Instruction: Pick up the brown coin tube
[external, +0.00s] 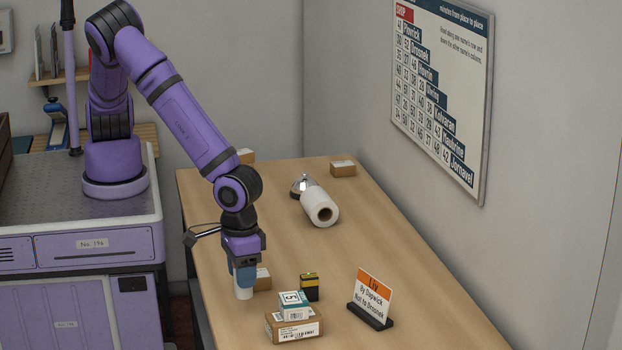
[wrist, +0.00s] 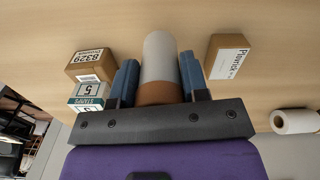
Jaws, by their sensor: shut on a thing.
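The coin tube (wrist: 160,58) is between the two blue fingers of my gripper (wrist: 158,78) in the wrist view. It is pale grey-white along most of its length, with a brown end towards the palm. My gripper is shut on it. In the external view my gripper (external: 244,270) points down at the near left part of the counter. The pale lower end of the tube (external: 243,292) shows below the fingers and looks upright. The fingers hide its upper part, and I cannot tell whether it touches the counter.
A small carton (external: 263,279) stands close by. To the right are a carton (external: 292,329) with a stamps box (external: 293,306) on top, a yellow-and-black box (external: 309,287) and a sign (external: 371,298). A paper roll (external: 320,207) lies further back. The middle of the counter is clear.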

